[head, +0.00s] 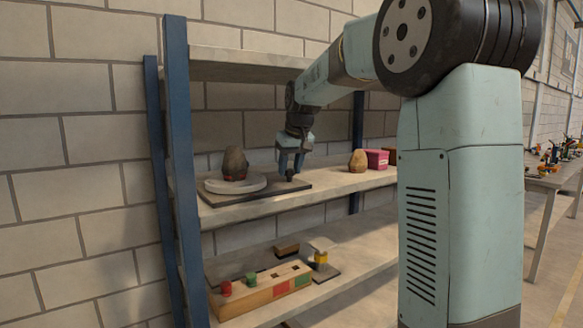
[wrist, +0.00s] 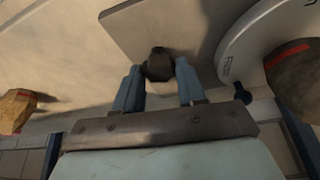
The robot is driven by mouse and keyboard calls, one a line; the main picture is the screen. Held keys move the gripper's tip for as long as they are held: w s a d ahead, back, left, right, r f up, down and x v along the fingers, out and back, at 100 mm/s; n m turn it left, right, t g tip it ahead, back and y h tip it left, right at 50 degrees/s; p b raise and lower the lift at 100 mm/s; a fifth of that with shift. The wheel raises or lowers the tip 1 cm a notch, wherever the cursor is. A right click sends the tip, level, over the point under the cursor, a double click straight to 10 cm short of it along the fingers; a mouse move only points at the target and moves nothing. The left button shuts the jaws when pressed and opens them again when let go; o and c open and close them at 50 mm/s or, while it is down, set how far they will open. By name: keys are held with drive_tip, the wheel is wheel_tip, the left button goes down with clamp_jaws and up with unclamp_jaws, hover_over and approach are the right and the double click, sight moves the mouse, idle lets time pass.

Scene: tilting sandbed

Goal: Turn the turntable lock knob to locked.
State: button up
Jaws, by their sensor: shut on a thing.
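The turntable is a pale round disc (head: 222,188) on a dark base plate (head: 212,201) on the middle shelf. A brown stone with a red band (head: 235,165) stands on the disc. The dark lock knob (head: 290,174) sits on the plate to the right of the disc. My gripper (head: 290,168) points down over it, shut on the knob. In the wrist view the knob (wrist: 158,65) is between the two blue fingertips, and the disc (wrist: 236,52) with markings shows at upper right. I cannot read the knob's setting.
A tan stone (head: 358,161) and a pink box (head: 377,159) stand to the right on the same shelf. The lower shelf holds a wooden box with coloured knobs (head: 262,290). A blue shelf post (head: 182,150) rises at left, and an upper shelf (head: 235,65) lies overhead.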

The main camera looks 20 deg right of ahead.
drive_tip(key=m+h, duration=0.1)
drive_tip(key=m, duration=0.1)
drive_tip(key=m+h, duration=0.1)
drive_tip(key=m, duration=0.2)
drive_tip(key=shift+w+a+r+m, duration=0.1)
drive_tip(key=shift+a+m, duration=0.05)
drive_tip(key=shift+m, duration=0.15)
drive_tip(key=m+h, duration=0.1)
drive_tip(key=m, duration=0.1)
drive_tip(key=m+g, duration=0.1)
drive_tip(key=m, duration=0.1)
drive_tip(key=shift+a+m+h, duration=0.1)
drive_tip(key=shift+m+h, duration=0.2)
drive_tip(key=shift+h, duration=0.1)
drive_tip(key=o, duration=1)
drive_tip(key=shift+o, duration=0.2)
drive_tip(key=shift+a+r, duration=0.2)
drive_tip(key=shift+r, duration=0.25)
drive_tip(key=s+a, duration=0.8)
drive_tip(key=s, duration=0.1)
drive_tip(key=shift+a, duration=0.1)
